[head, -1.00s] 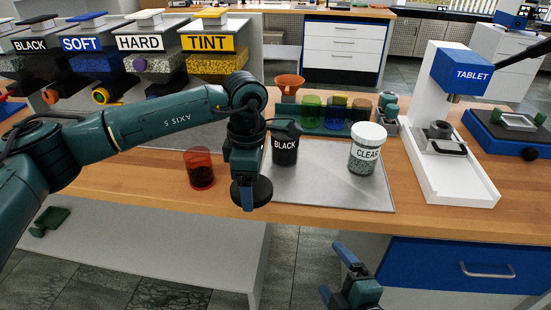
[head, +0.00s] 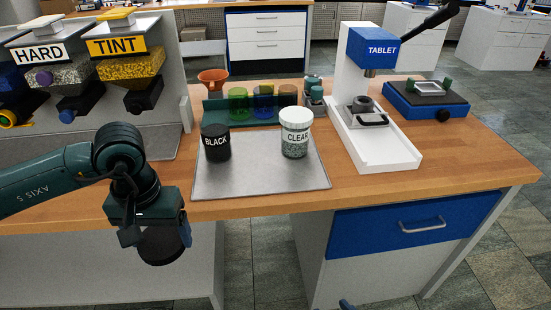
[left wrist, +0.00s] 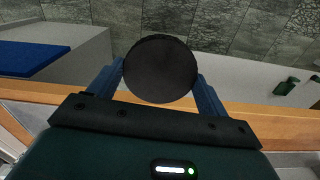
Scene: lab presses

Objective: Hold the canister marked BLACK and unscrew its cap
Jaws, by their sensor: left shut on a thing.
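The canister marked BLACK (head: 217,146) stands upright on the grey metal mat (head: 260,182), left of the CLEAR canister. Its top looks dark and has no wide cap on it. My left gripper (head: 160,238) is shut on a round black cap (left wrist: 160,68), held in front of the bench's front edge, to the left of and apart from the canister. The left wrist view shows the cap between the two blue fingers. Only a blue tip of my right gripper (head: 347,304) shows at the bottom edge; its jaws are out of frame.
The CLEAR canister (head: 295,135) with its white lid stands on the mat. Behind are a rack (head: 216,112) of coloured cups and an orange funnel (head: 212,78). The TABLET press (head: 372,50) stands to the right, the HARD and TINT dispensers (head: 130,65) to the left. The mat's front is clear.

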